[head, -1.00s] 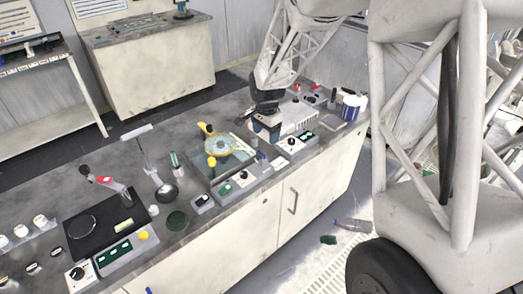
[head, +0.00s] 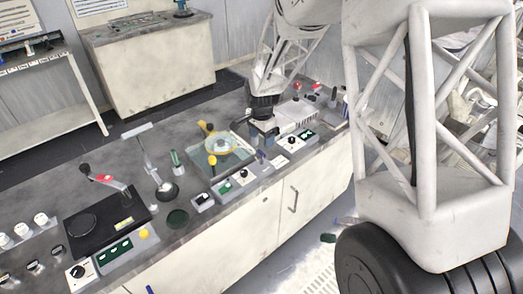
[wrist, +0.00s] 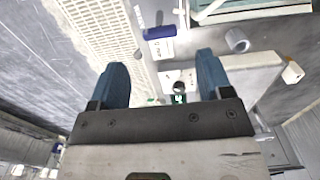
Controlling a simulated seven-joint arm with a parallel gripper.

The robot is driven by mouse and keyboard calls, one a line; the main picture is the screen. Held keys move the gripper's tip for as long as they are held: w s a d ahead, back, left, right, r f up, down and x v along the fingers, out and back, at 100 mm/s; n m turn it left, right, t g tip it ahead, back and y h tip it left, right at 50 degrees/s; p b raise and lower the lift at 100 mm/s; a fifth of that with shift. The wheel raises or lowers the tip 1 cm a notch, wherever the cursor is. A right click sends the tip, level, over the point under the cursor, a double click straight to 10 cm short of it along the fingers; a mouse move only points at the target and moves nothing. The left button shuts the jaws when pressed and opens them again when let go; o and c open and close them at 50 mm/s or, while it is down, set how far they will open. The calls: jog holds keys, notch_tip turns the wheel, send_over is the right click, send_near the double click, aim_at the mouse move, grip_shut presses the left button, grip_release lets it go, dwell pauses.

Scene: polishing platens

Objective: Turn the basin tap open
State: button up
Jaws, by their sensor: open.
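A basin (head: 246,157) with a yellow-ringed platen (head: 222,157) sits mid-bench in the head view. A yellow handle (head: 206,127) stands at its back and a yellow knob (head: 212,161) at its front left. I cannot tell which fitting is the basin tap. My gripper (head: 262,130) points down over the bench just right of the basin, apart from both yellow fittings; its fingertips are hard to make out there. In the wrist view my gripper (wrist: 161,75) has two blue fingers spread wide with nothing held. A black knob on a box (wrist: 180,87) shows beyond them.
Control boxes (head: 243,177) line the bench front. A bottle with a blue band (wrist: 159,32) shows in the wrist view.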

aim_at(261, 152)
jog(key=shift+f, duration=3.2)
jog(key=c, duration=0.9)
